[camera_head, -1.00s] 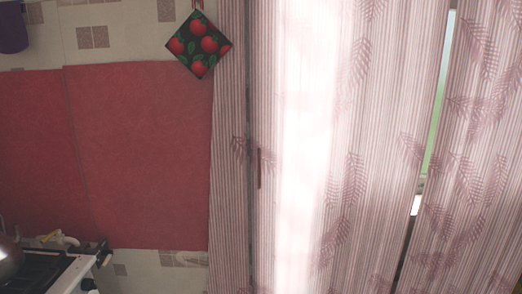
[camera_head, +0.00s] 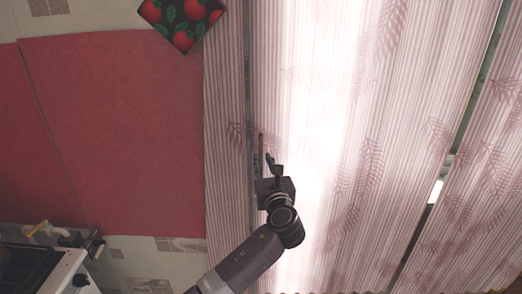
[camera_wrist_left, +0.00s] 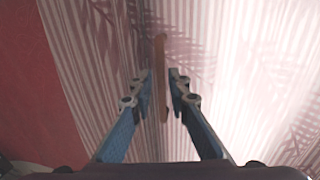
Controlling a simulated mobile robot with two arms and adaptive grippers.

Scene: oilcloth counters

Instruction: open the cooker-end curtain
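The cooker-end curtain (camera_head: 400,120), pale pink with stripes and leaf prints, hangs across the window and light shines through it. A slim brown upright pull (camera_head: 261,143) is at its left edge. It also shows in the left wrist view (camera_wrist_left: 161,60). My left gripper (camera_head: 271,163) is at the lower part of this pull. In the left wrist view my left gripper (camera_wrist_left: 159,80) has its two blue fingers apart, one on each side of the pull, with small gaps showing. My right gripper is not in view.
A narrow striped strip (camera_head: 224,140) hangs left of a dark vertical gap. A red wall panel (camera_head: 120,130) and an apple-print potholder (camera_head: 182,22) are further left. The cooker (camera_head: 60,265) stands lower left. Another curtain panel (camera_head: 485,170) hangs at the right.

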